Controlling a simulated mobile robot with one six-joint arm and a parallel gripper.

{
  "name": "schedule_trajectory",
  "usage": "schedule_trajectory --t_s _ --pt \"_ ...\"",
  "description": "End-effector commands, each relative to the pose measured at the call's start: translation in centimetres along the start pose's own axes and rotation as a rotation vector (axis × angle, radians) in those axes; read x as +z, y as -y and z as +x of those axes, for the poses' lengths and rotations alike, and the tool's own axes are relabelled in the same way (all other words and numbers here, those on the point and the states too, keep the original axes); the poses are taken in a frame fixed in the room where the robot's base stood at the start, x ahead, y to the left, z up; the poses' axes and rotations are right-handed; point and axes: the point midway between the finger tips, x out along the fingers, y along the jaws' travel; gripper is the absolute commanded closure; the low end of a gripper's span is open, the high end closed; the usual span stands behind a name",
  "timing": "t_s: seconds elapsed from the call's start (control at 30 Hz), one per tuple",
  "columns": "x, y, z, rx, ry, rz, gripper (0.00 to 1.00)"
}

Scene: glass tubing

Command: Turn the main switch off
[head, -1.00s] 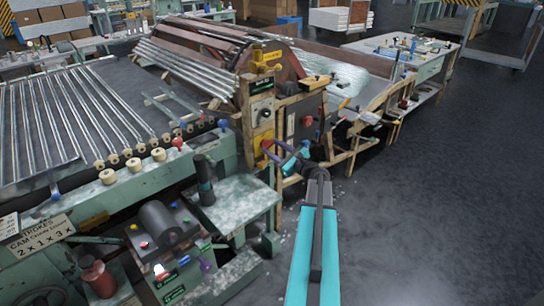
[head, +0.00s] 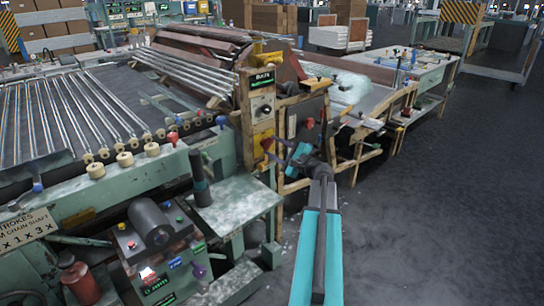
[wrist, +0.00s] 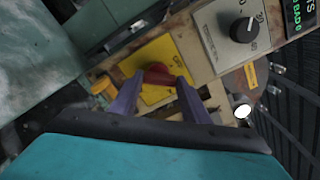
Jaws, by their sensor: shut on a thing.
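The main switch appears as a red handle (wrist: 157,75) on a yellow plate (wrist: 158,52), seen in the wrist view. In the head view the yellow plate (head: 262,148) is on the front of a wooden post, with the red handle (head: 267,143) at its right side. My gripper (wrist: 158,82) has its two purple fingers on either side of the red handle and is shut on it. In the head view my gripper (head: 276,156) reaches the plate from the right. The fingers hide part of the handle, and its exact angle is hard to tell.
A grey panel with a black dial (wrist: 244,30) is beside the yellow plate. A yellow-orange knob (wrist: 103,88) is on its other side. A green machine table (head: 235,200) stands left of my arm. Open dark floor (head: 430,220) lies to the right.

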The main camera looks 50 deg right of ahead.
Motion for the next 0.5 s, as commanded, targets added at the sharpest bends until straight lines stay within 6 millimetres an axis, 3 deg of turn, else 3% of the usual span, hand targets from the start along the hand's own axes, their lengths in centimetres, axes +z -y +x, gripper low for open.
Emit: schedule_trajectory --t_s 0.5 --pt "0.16 -0.19 0.33 -0.006 0.007 -0.325 0.8"
